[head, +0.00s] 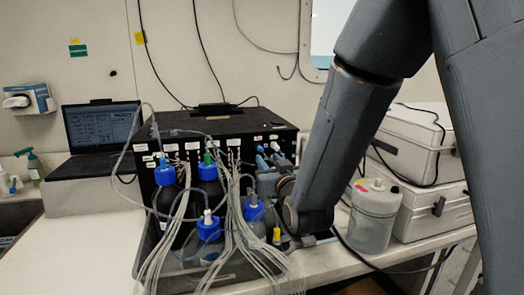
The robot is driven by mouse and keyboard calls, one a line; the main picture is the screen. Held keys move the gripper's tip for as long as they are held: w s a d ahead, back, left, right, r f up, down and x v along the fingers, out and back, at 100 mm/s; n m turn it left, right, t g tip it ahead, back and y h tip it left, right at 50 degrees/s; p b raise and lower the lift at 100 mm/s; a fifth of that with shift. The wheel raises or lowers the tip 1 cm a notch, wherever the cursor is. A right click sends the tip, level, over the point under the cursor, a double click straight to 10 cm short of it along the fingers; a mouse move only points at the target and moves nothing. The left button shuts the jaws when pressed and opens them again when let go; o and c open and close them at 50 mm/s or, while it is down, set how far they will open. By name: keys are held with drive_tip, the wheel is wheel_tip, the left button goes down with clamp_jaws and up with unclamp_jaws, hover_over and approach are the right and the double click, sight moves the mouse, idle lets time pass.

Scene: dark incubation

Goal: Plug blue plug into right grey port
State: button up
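A black box (215,124) stands on the bench with labels, ports and many thin tubes along its front. Two small blue plugs (261,150) (275,147) show at the right end of this front, just above my gripper (268,178). They are too small to tell whether either is seated in a port. My gripper is close to the right part of the box front, beyond the bend of my arm. Its fingertips are small and partly hidden, so I cannot tell whether they hold a plug. I cannot make out the right grey port.
Blue-capped bottles (167,206) and bundled clear tubes (236,235) crowd the tray in front of the box. A laptop (101,125) stands left. A grey canister (375,216) and stacked white cases (418,150) stand right. The left bench (85,255) is clear.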

sight(262, 150)
drive_tip(key=shift+b+x, duration=0.85)
drive_tip(key=shift+x, duration=3.3)
drive_tip(key=shift+b, duration=0.3)
clamp_jaws()
drive_tip(key=shift+s, duration=0.15)
drive_tip(key=shift+p+v, duration=0.35)
drive_tip(key=shift+v, duration=2.5)
